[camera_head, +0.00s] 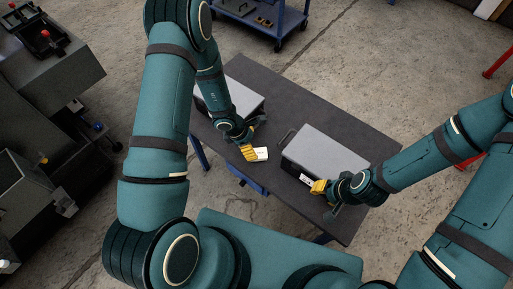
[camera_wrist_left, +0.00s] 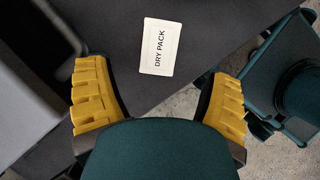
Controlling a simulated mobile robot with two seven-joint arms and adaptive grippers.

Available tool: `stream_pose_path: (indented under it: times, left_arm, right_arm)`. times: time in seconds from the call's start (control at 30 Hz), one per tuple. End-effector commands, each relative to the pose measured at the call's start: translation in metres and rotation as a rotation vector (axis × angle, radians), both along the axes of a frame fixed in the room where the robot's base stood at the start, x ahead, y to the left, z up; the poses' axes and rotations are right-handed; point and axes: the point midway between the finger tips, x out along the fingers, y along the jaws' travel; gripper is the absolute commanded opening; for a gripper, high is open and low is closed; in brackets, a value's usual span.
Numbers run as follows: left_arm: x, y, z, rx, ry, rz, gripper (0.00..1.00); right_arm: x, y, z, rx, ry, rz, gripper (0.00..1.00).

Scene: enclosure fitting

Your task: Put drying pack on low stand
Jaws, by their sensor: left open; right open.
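The drying pack (camera_head: 262,153) is a small white piece near the front edge of the dark table. In the left wrist view its flat label (camera_wrist_left: 160,47) reads "DRY PACK". My left gripper (camera_head: 250,146) is open beside the pack. In the left wrist view the yellow fingers of this gripper (camera_wrist_left: 158,88) are spread wide, with the pack beyond them and nothing between them. My right gripper (camera_head: 324,188) is open at the front of the right grey box, by a small white label. I cannot make out which thing is the low stand.
Two grey boxes, the right one (camera_head: 345,152) and the left one (camera_head: 240,97), stand on the dark table (camera_head: 368,132). My left arm partly covers the left box. A blue cart (camera_head: 262,22) stands behind, and dark machinery (camera_head: 50,70) is at the left.

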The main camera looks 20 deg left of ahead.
Motion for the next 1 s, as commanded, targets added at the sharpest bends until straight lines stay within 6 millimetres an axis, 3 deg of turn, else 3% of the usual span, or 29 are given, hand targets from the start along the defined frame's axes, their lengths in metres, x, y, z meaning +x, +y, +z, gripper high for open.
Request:
stream_pose_path:
  times: [0.03, 0.2, 0.37, 0.47, 0.7, 0.83, 1.0]
  left_arm:
    - [-0.001, 0.004, 0.012, 0.0, -0.002, 0.002, 0.81]
    - [-0.005, 0.011, 0.031, 0.001, 0.001, 0.001, 0.81]
    - [-0.01, 0.013, 0.038, 0.004, 0.003, -0.018, 0.81]
    - [-0.023, 0.009, 0.037, 0.024, 0.015, -0.106, 0.81]
    - [-0.083, -0.005, 0.037, 0.138, -0.008, -0.646, 0.81]
    - [-0.103, -0.014, 0.041, 0.201, -0.101, -0.977, 0.81]
    - [-0.114, -0.035, 0.052, 0.266, -0.306, -1.365, 0.81]
  right_arm:
    - [0.001, 0.0, 0.005, 0.0, -0.002, -0.002, 0.34]
    - [0.003, -0.001, 0.011, -0.002, -0.007, -0.006, 0.34]
    - [0.004, -0.001, 0.013, -0.002, -0.01, -0.008, 0.34]
    - [0.005, -0.001, 0.013, -0.002, -0.01, -0.008, 0.34]
    - [0.005, -0.001, 0.012, -0.002, -0.011, -0.008, 0.34]
    - [0.005, -0.001, 0.012, -0.002, -0.01, -0.007, 0.34]
    - [0.004, -0.001, 0.013, -0.002, -0.01, -0.007, 0.34]
